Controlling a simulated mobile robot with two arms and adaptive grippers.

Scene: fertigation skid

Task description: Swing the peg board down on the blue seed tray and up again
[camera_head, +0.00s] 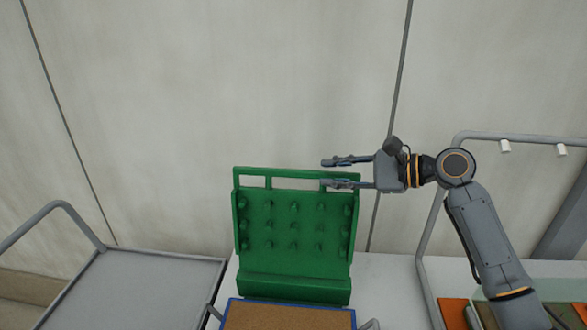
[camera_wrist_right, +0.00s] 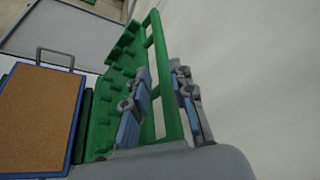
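The green peg board (camera_head: 290,262) stands upright behind the blue seed tray, with its rows of pegs facing me and a slotted top bar. The blue seed tray (camera_head: 290,301) shows only partly at the bottom of the head view, with a brown fill. It also shows at the left of the wrist view (camera_wrist_right: 76,118). My right gripper (camera_head: 338,173) is at the right end of the board's top bar. Its fingers are spread apart, and in the wrist view the green bar (camera_wrist_right: 164,75) runs between them. Contact cannot be told. My left gripper is out of view.
A grey tray-like surface with a tube handle (camera_head: 140,290) lies at the left. A grey tube frame (camera_head: 424,250) with white fittings stands at the right, near my right forearm. A pale wall is behind; the space above the board is free.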

